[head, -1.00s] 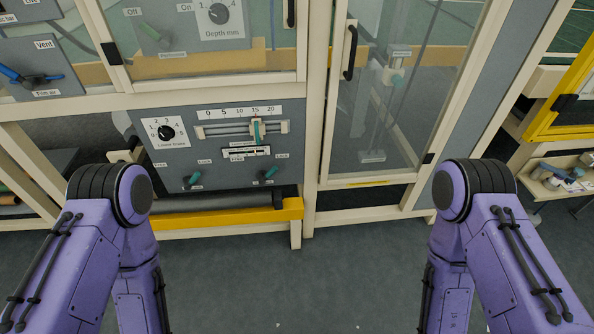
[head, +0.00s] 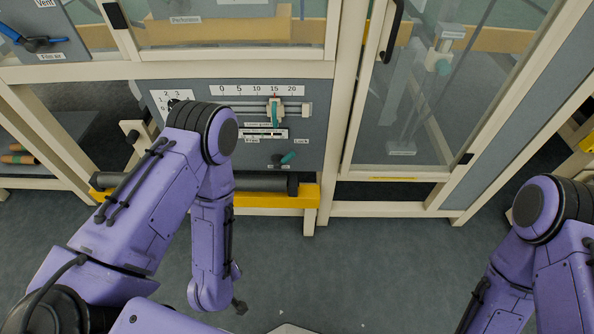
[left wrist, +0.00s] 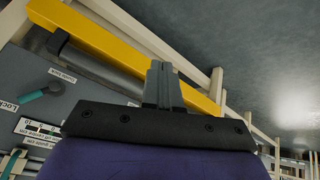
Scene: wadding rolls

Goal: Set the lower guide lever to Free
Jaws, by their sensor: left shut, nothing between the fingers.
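The lower guide lever (head: 287,158) is a small teal handle on a dark pivot, low on the grey panel. Its handle tilts up and right towards the Lock label (head: 301,141); the Free label (head: 252,141) is on the other side. In the left wrist view the lever (left wrist: 38,94) is at the left, with a Guide lock label (left wrist: 62,75) beside it. My left gripper (left wrist: 156,72) is shut and empty, apart from the lever and to its right in that view. In the head view my left arm hides part of the panel. My right gripper is out of view.
Above the lever is a slide scale with a teal-handled slider (head: 275,112) near 15. Below the panel are a dark roller (head: 265,183) and a yellow bar (head: 307,193). A glazed door (head: 430,90) stands at the right. The floor in front is clear.

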